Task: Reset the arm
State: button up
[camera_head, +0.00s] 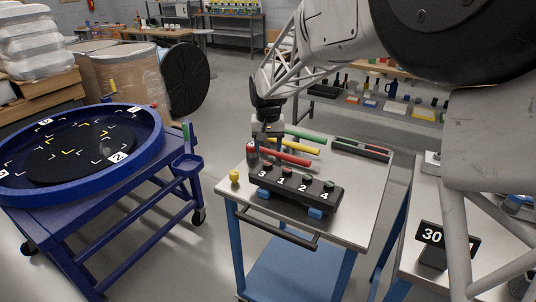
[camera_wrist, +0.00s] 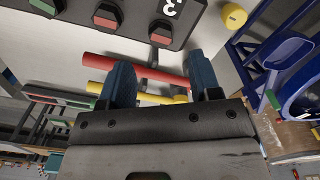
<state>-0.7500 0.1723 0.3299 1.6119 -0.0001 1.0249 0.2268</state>
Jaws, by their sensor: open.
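My gripper (camera_head: 267,140) hangs over the left back part of the steel-topped cart (camera_head: 340,225), beside the coloured rods and behind the black button box (camera_head: 296,186). In the wrist view my gripper (camera_wrist: 163,75) has its two blue fingers spread apart with nothing held between them. A red rod (camera_wrist: 145,68) and a yellow rod (camera_wrist: 140,93) show beyond the fingers there. I cannot tell how far the fingertips are from the rods. The button box carries the labels 3, 1, 2 and 4, with red and green buttons on top.
A green rod (camera_head: 305,136) lies near a black tray (camera_head: 360,149) at the cart's back. A yellow knob (camera_head: 234,176) stands at its left corner. A blue round table (camera_head: 150,150) stands left. A sign reading 30 (camera_head: 432,236) is at the right. The cart's right front is bare.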

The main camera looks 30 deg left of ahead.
jog(key=shift+r, duration=0.65)
jog(key=shift+d+r, duration=0.15)
jog(key=shift+d, duration=0.3)
jog(key=s+d+r+m, duration=0.1)
jog(key=s+d+r, duration=0.2)
jog(key=d, duration=0.8)
jog(key=s+d+r+m+t, duration=0.1)
jog(key=s+d+r, duration=0.15)
jog(key=d, duration=0.95)
jog(key=s+d+r+m, duration=0.15)
jog(key=d+r, duration=0.25)
jog(key=d, duration=0.7)
jog(key=s+d+f+m+t, duration=0.1)
jog(key=s+d+f, duration=0.3)
jog(key=s+d, duration=1.7)
jog(key=s+m, duration=0.1)
jog(key=s, duration=0.1)
jog(key=shift+s+d+f+m+t, duration=0.2)
jog(key=shift+s+d+m+t, duration=0.1)
jog(key=shift+s+m, duration=0.1)
